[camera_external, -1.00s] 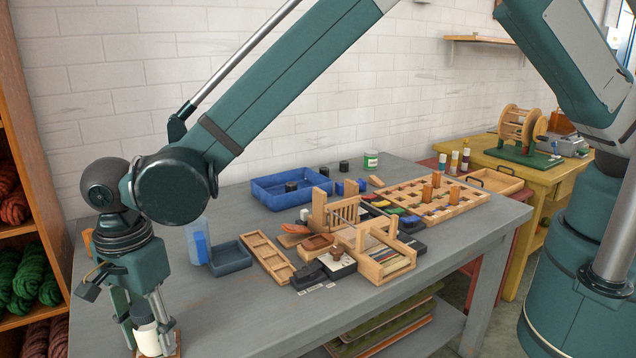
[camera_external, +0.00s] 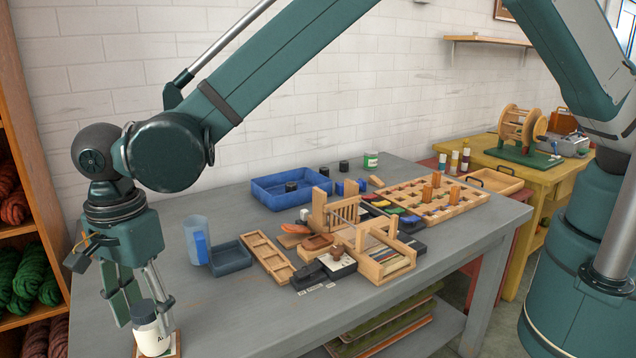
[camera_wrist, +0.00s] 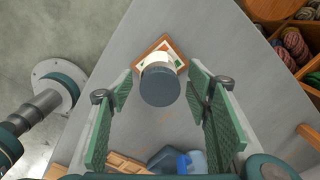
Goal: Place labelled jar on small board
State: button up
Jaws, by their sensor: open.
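The labelled jar (camera_external: 151,331) is white with a dark lid and stands upright on the small board (camera_external: 177,350) at the table's near left corner. In the wrist view the jar's dark lid (camera_wrist: 160,84) covers much of its body, and the board (camera_wrist: 166,42) shows as a brown-edged square with a light, patterned top beneath it. My gripper (camera_external: 143,312) is open just above and around the jar's top in the external view. In the wrist view its green-padded fingers (camera_wrist: 160,112) stand apart on both sides, with gaps to the lid.
A slotted wooden tray (camera_external: 266,257) and a wooden loom-like frame (camera_external: 375,257) lie to the right. Bare grey table lies right of the board.

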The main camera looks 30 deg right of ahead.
notch_tip(320, 180, up, 7)
jog(key=shift+r, duration=0.15)
dwell(0.8)
dwell(0.5)
